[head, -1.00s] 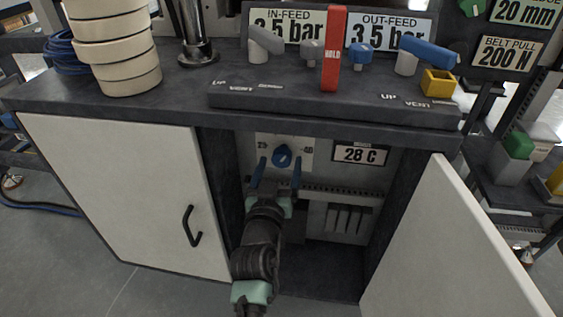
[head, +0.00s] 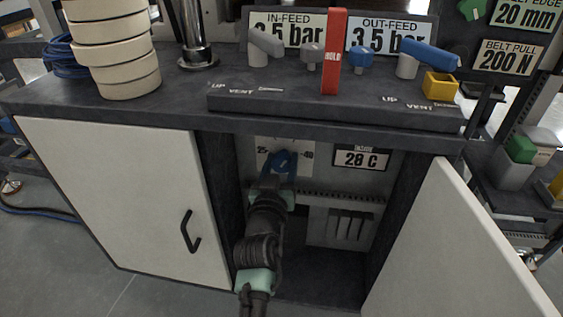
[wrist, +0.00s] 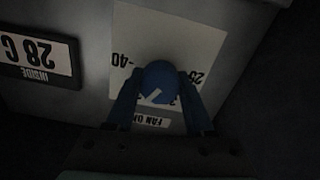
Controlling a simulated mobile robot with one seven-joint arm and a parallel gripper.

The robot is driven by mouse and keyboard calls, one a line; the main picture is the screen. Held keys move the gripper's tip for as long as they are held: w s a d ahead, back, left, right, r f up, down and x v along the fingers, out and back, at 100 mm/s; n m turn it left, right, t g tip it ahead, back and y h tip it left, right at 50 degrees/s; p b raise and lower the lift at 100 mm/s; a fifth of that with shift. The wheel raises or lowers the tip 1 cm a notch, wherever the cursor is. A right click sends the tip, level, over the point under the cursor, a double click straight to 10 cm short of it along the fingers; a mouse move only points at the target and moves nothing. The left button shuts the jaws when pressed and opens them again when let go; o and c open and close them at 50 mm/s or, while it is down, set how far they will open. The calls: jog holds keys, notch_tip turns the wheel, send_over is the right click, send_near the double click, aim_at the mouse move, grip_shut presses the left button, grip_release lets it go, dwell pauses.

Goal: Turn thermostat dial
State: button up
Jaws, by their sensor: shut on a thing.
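The blue thermostat dial (head: 283,160) sits on a white scale plate (head: 263,147) on the back panel inside the open cabinet. The plate carries the marks 25 and 40. In the wrist view the dial (wrist: 159,82) shows upside down with a white pointer mark. My gripper (head: 279,165) reaches into the cabinet. Its two blue fingers stand on either side of the dial, shut on it, as the wrist view also shows (wrist: 160,95). A display (head: 361,158) right of the plate reads 28 C.
The open cabinet door (head: 452,255) stands to the right and the closed door (head: 120,200) to the left. The dark countertop (head: 160,100) overhangs above my arm. A slotted grey box (head: 345,224) sits below the display.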

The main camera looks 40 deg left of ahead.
grip_shut()
jog(key=shift+n, duration=0.3)
jog(key=n+p, duration=0.1)
jog(key=n, duration=0.3)
jog(key=n+p, duration=0.1)
jog(key=n, duration=0.3)
jog(key=n+p, duration=0.1)
jog(key=n, duration=0.2)
jog(key=shift+n, duration=0.4)
jog(key=n+p, duration=0.1)
jog(key=n, duration=0.5)
jog(key=shift+f, duration=0.1)
jog(key=n+p, duration=0.1)
jog(key=n, duration=0.4)
jog(key=shift+n, duration=0.3)
jog(key=shift+f, duration=0.1)
